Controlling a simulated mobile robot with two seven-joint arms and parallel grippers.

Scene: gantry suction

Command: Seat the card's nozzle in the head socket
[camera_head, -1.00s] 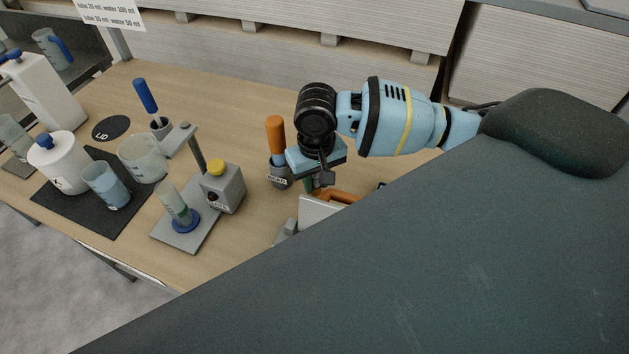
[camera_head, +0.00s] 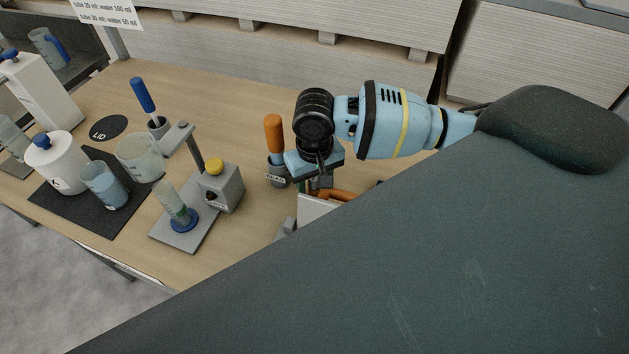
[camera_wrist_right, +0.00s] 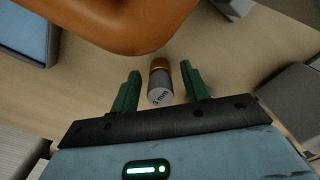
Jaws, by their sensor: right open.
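My right gripper (camera_head: 318,180) is low over the table beside the orange-handled tool. In the right wrist view its two green fingers (camera_wrist_right: 160,70) are apart. A small grey cylinder marked "3 mm" (camera_wrist_right: 160,88), apparently a nozzle, with a copper-coloured band, shows between them. A gap is visible on each side, and I cannot tell its depth relative to the fingertips. The head socket cannot be made out. A white card (camera_head: 105,14) at the top left carries lines about tube and water. My left gripper is not in view.
A curved orange part (camera_wrist_right: 100,25) arches close ahead of the fingers. An orange-handled tool (camera_head: 273,132) stands in a labelled grey holder (camera_head: 277,172). Left are a stand with a tube (camera_head: 176,205), a yellow-topped box (camera_head: 221,188), beakers and bottles. My dark arm hides the lower right.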

